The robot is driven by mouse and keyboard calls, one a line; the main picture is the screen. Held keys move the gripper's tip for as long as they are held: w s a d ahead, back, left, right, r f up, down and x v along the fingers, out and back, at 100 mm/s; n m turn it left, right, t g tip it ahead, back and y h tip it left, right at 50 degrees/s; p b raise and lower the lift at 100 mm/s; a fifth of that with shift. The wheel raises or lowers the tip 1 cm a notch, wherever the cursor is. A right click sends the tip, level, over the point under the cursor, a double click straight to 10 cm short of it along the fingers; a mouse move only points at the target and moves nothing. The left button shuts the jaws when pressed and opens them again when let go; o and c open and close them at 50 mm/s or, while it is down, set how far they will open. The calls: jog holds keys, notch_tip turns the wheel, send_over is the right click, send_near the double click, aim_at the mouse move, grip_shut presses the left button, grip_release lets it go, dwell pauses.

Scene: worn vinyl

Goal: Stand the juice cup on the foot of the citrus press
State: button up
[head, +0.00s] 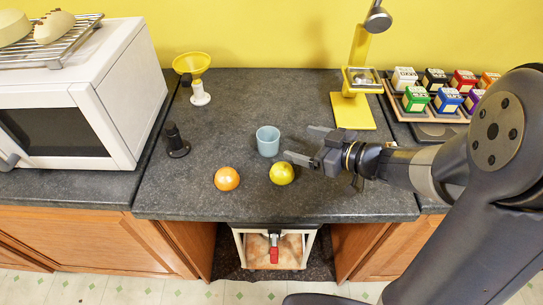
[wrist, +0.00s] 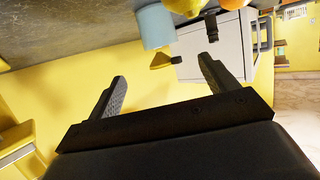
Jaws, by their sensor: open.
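The light blue juice cup (head: 268,141) stands upright on the dark counter, near its middle. It also shows at the top of the wrist view (wrist: 156,28). The yellow citrus press (head: 359,48) stands at the back right; its flat yellow foot (head: 352,116) is bare. My gripper (head: 300,142) is open and empty, to the right of the cup, with its fingers pointing left toward it. A gap shows between the fingertips and the cup. In the wrist view the cup lies beyond the open fingers (wrist: 162,72).
A lemon (head: 282,173) and an orange (head: 227,179) lie in front of the cup, the lemon close to my gripper. A yellow funnel (head: 191,63), a dark bottle (head: 176,142) and a white microwave (head: 75,110) are left. A rack of colored boxes (head: 440,103) is right.

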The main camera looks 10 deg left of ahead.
aim_at(271, 136)
jog(key=shift+s+d+f+g+y, duration=0.15)
jog(key=shift+d+f+g+y, duration=0.05)
jog(key=shift+f+g+y, duration=0.1)
jog(key=x, duration=0.5)
jog(key=shift+a, duration=0.2)
jog(key=x, duration=0.5)
jog(key=shift+w+r, duration=0.1)
jog(key=shift+w, duration=0.2)
jog(key=shift+r, duration=0.1)
jog(key=c, duration=1.2)
